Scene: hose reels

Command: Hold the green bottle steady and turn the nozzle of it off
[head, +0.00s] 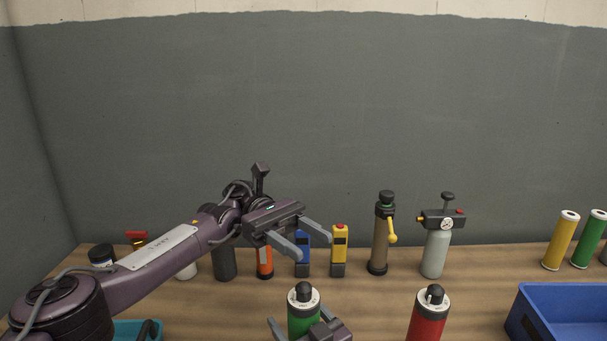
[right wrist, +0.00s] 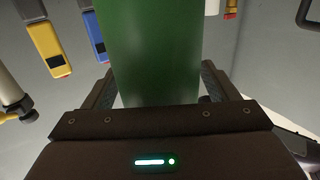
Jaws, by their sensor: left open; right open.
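The green bottle (head: 301,326) stands upright at the front of the table, with a white collar and a dark nozzle (head: 303,291) on top. My right gripper (head: 302,324) is low around its body, at the bottom edge of the head view. In the right wrist view the green bottle (right wrist: 148,55) rises between the two open fingers of the right gripper (right wrist: 156,85); whether they touch it is unclear. My left gripper (head: 314,247) is open and empty, with its fingertips beyond and above the nozzle in the picture, apart from it.
A red bottle (head: 428,318) with a similar top stands to the right. A blue crate (head: 540,319) is at the front right. Behind stand a yellow device (head: 338,252), a blue one (head: 302,262), a brown cylinder (head: 379,246) and a grey bottle with a gauge (head: 435,252).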

